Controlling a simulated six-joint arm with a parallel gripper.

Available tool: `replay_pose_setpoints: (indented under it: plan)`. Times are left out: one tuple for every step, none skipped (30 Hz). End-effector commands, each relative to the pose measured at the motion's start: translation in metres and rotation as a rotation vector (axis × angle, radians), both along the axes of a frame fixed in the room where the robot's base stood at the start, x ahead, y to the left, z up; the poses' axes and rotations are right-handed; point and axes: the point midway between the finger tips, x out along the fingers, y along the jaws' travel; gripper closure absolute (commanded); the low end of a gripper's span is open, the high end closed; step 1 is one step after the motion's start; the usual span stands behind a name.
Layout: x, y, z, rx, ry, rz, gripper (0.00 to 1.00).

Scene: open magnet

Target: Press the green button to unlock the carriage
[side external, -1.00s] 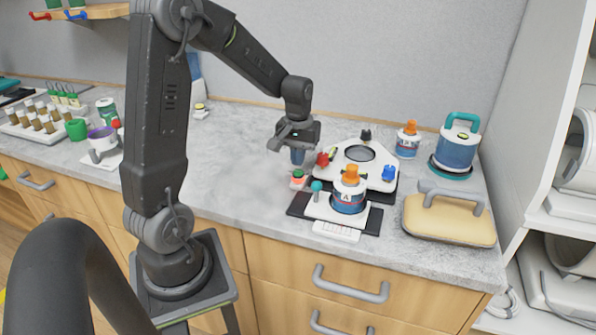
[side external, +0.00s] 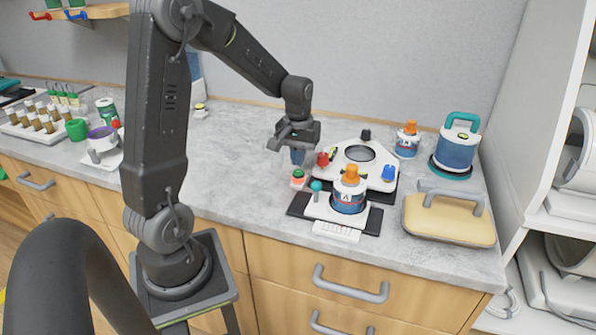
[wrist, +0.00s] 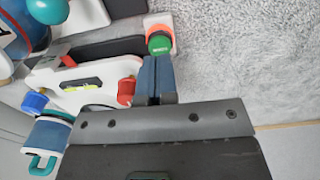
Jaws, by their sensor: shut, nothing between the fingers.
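The green button (side external: 298,173) sits on a small white base with a red-orange collar, at the left of the white fixture. It also shows in the wrist view (wrist: 159,44), just beyond my fingertips. My gripper (side external: 297,160) is shut and empty, with its blue fingers pointing down just above the button. In the wrist view my fingers (wrist: 157,66) end beside the button's near edge; whether they touch it I cannot tell. The white carriage (side external: 322,211) carries a blue jar labelled A with an orange top (side external: 349,192) and stands on a dark track.
The white fixture plate (side external: 372,178) with a round opening, red and blue knobs is right of my gripper. Behind it stand another orange-topped jar (side external: 407,140) and a blue canister (side external: 457,145). A yellow handled block (side external: 450,220) lies at right. Counter left of the button is clear.

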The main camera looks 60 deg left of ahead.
Motion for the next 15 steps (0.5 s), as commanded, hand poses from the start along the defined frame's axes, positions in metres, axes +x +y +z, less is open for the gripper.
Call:
replay_pose_setpoints:
  plan:
    - [0.0,0.0,-0.0001,0.0,0.0,0.0,1.0]
    - [0.0,0.0,-0.0002,0.0,0.0,0.0,1.0]
    - [0.0,0.0,-0.0005,0.0,0.0,0.0,1.0]
    - [0.0,0.0,-0.0008,0.0,0.0,0.0,1.0]
    - [-0.0001,-0.0001,-0.0012,0.0,0.0,0.0,1.0]
    - [0.0,0.0,-0.0018,-0.001,0.001,0.0,1.0]
    - [0.0,0.0,-0.0023,0.0,0.0,0.0,1.0]
    - [0.0,0.0,-0.0028,0.0,0.0,0.0,1.0]
    - [0.0,0.0,-0.0034,0.0,0.0,0.0,1.0]
    - [0.0,0.0,-0.0038,0.0,0.0,0.0,1.0]
    - [0.0,0.0,-0.0043,0.0,0.0,0.0,1.0]
    - [0.0,0.0,-0.0049,0.0,0.0,0.0,1.0]
    - [0.0,0.0,-0.0054,-0.001,0.001,0.0,1.0]
    - [0.0,0.0,-0.0058,-0.001,0.001,0.0,1.0]
    - [0.0,0.0,-0.0064,-0.001,0.001,0.0,1.0]
